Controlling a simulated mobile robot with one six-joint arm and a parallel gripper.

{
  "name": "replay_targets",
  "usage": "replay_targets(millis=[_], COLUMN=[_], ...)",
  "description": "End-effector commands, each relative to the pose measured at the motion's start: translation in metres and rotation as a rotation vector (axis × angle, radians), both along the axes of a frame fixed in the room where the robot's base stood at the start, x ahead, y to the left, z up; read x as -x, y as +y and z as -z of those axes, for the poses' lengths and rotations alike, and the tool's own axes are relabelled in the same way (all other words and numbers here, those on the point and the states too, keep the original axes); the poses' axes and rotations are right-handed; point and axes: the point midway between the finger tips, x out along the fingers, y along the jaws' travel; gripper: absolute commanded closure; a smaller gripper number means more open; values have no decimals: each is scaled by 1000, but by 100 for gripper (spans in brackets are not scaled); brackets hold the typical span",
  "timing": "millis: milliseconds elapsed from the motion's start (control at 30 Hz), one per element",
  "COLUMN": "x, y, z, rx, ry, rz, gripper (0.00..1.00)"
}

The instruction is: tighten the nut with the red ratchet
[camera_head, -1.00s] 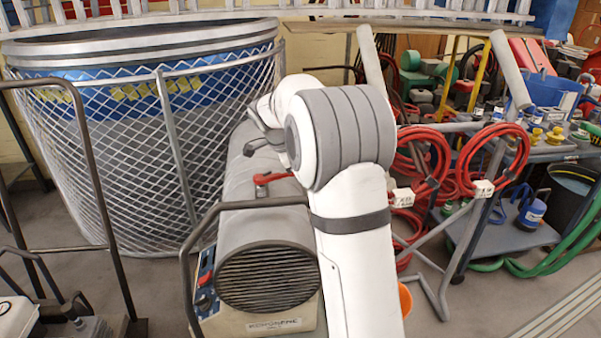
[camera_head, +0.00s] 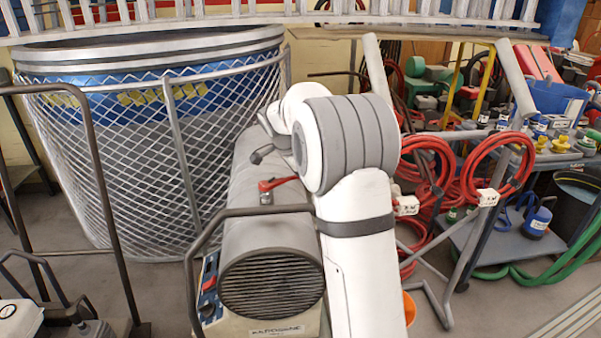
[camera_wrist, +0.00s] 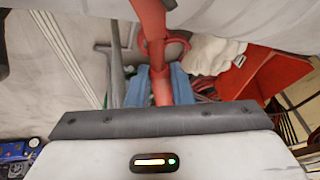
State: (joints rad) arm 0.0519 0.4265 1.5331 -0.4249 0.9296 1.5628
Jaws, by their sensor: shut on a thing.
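The red ratchet (camera_wrist: 152,28) runs down from the top of the wrist view between the blue-grey fingers of my gripper (camera_wrist: 160,88). The gripper is shut on it. My gripper cannot be made out in the head view, where my arm covers that area. I cannot make out the nut in either view.
A large mesh-caged tub (camera_head: 150,150) stands left of the heater. A dark tubular handle (camera_head: 247,211) crosses over the heater. Coiled red hoses (camera_head: 497,165) hang on a frame at the right, beside a cluttered bench. A dark rail frame (camera_head: 98,200) stands at the left.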

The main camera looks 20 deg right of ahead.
Motion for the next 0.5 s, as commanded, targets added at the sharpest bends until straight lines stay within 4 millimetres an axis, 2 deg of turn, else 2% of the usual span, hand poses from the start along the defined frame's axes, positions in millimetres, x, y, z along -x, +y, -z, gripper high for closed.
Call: replay_targets(millis=[333,500], x=[32,37], y=[0,0], z=[2,0], rx=[1,0], ry=[-2,-1], rz=[310,362], gripper=[100,100])
